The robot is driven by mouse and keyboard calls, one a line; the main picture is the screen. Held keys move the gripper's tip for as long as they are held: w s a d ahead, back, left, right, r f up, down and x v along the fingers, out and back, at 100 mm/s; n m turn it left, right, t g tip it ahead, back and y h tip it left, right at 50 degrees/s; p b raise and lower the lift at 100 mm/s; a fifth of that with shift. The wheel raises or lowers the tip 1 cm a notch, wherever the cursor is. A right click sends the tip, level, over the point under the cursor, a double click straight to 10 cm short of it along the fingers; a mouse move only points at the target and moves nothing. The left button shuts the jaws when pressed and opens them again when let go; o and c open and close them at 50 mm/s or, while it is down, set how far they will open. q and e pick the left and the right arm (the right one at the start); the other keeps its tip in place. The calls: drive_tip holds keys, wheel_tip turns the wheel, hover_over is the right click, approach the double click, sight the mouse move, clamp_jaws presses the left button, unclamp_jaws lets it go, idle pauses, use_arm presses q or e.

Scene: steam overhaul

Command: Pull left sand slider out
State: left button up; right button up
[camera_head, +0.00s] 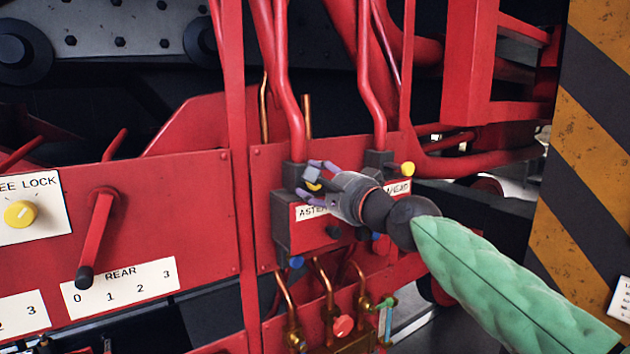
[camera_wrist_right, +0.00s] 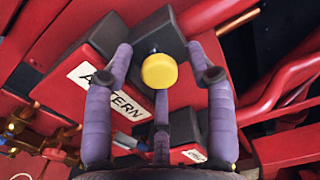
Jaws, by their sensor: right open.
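The left sand slider appears as a round yellow knob (camera_wrist_right: 159,71) on a dark block above the label reading ASTERN (camera_wrist_right: 108,92). In the head view this knob (camera_head: 313,186) is partly hidden by my fingers. My right gripper (camera_head: 317,182) has purple fingers and reaches in from the right. In the right wrist view the gripper (camera_wrist_right: 163,78) is open, its fingers spread on both sides of the knob. Whether any finger touches the knob I cannot tell. A second yellow knob (camera_head: 407,168) stands to the right, above the label ending in HEAD. My left gripper is not in view.
Red pipes (camera_head: 370,90) rise just behind the blocks. Copper pipes and brass valves (camera_head: 325,300) sit below. A red lever (camera_head: 97,235) over the REAR label and a yellow knob (camera_head: 20,214) under LOCK are on the left. A striped pillar (camera_head: 585,150) stands right.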

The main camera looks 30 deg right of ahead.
drive_tip(key=shift+w, duration=0.6)
drive_tip(key=shift+a, duration=0.1)
clamp_jaws()
drive_tip(key=s, duration=0.3)
drive_tip(key=shift+s+f, duration=0.15)
drive_tip(key=shift+s, duration=0.15)
unclamp_jaws()
drive_tip(key=shift+s, duration=0.1)
drive_tip(key=shift+s+d, duration=0.15)
drive_tip(key=shift+d, duration=0.05)
